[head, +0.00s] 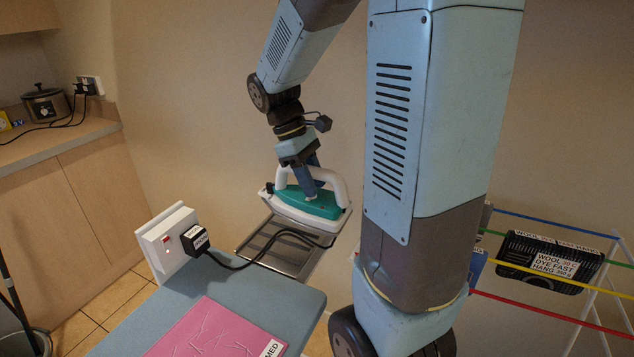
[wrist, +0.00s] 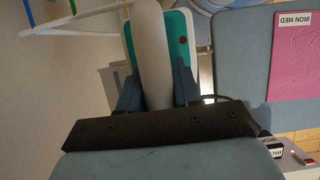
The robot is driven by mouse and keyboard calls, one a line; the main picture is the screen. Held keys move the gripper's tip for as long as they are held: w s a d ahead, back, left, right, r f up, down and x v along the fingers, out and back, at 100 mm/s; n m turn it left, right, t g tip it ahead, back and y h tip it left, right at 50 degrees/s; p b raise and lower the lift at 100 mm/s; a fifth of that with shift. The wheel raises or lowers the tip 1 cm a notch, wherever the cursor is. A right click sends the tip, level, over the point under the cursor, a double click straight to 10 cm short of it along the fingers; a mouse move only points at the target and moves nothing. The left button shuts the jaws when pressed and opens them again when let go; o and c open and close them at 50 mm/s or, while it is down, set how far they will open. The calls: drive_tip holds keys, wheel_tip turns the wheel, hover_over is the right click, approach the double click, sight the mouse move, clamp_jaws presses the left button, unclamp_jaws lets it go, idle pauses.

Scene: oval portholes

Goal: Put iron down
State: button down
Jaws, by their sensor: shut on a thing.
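The iron (head: 312,201) is white and teal with a white handle. It is in my gripper (head: 312,176), which is shut on the handle. In the head view the iron is over or close above a metal rest (head: 277,246) at the end of the ironing board (head: 290,300); I cannot tell whether they touch. In the wrist view the handle (wrist: 153,60) lies between the fingers of my gripper (wrist: 158,90), with the teal body (wrist: 180,45) behind it. The iron's black cord runs to a plug (head: 195,239). The iron's soleplate is hidden.
A pink cloth labelled "IRON MED" (head: 215,330) lies on the board. A white socket box (head: 166,241) with a lit red switch stands at the board's edge. A drying rack with coloured lines (head: 560,263) is at right. A wooden counter (head: 60,140) with a cooker (head: 45,103) is at left.

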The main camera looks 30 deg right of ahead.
drive_tip(key=shift+w+d+f, duration=0.2)
drive_tip(key=shift+w+f, duration=1.25)
drive_tip(key=shift+f, duration=0.1)
drive_tip(key=shift+w+d+f, duration=0.15)
drive_tip(key=shift+w+f, duration=1.3)
drive_tip(key=shift+f, duration=0.05)
drive_tip(key=shift+w+f, duration=0.1)
drive_tip(key=shift+f, duration=1.55)
drive_tip(key=c, duration=0.8)
unclamp_jaws()
drive_tip(key=shift+f, duration=0.1)
